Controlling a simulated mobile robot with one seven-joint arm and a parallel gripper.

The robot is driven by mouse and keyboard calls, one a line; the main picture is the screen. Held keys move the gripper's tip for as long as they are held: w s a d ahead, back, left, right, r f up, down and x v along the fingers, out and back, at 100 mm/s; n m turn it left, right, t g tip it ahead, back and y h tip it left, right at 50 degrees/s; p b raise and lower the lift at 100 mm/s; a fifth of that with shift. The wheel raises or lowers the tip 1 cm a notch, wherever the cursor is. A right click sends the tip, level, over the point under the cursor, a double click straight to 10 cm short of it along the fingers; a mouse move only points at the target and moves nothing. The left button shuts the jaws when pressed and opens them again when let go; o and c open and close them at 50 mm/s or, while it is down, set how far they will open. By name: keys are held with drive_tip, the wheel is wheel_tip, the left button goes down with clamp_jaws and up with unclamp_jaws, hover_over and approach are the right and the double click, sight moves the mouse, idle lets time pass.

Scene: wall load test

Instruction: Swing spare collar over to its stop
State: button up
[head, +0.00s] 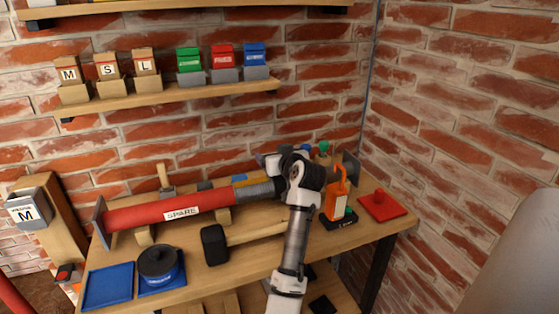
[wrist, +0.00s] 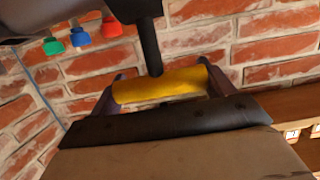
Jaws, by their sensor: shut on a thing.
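A red tube (head: 135,215) labelled SPARE lies on wooden cradles along the bench in the head view. In the wrist view, a yellow bar (wrist: 165,84) is held between two purple-grey side arms (wrist: 217,80), like a handle. My gripper (wrist: 157,92) is shut on this yellow bar, with a dark finger against it. In the head view, my gripper (head: 272,165) is partly hidden behind my wrist at the tube's right end. I cannot make out the stop for certain.
A black-headed mallet (head: 214,245) lies in front of the tube. An orange device (head: 337,200) stands just right of my arm, with a red plate (head: 381,206) beyond it. A dark pot (head: 158,263) and a blue tray (head: 108,286) are at the front left.

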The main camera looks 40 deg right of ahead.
drive_tip(key=shift+w+d+r+p, duration=0.1)
drive_tip(key=shift+w+r+p, duration=0.25)
drive_tip(key=shift+w, duration=0.1)
drive_tip(key=shift+w+d+f+g+p, duration=0.2)
drive_tip(key=shift+w+f+g+p, duration=0.05)
drive_tip(key=shift+w+g+p, duration=0.45)
drive_tip(key=shift+w+d+f+g+y+p, duration=0.15)
drive_tip(key=shift+w+f+g+y+p, duration=0.2)
drive_tip(key=shift+p, duration=0.2)
drive_tip(key=shift+f+g, duration=0.1)
drive_tip(key=shift+g, duration=0.15)
drive_tip(key=shift+f, duration=0.3)
drive_tip(key=o, duration=1.3)
drive_tip(key=shift+r, duration=0.15)
drive_tip(key=b+v, duration=0.3)
drive_tip(key=v, duration=1)
drive_tip(key=shift+s+r+b, duration=0.25)
drive_tip(key=shift+b, duration=0.05)
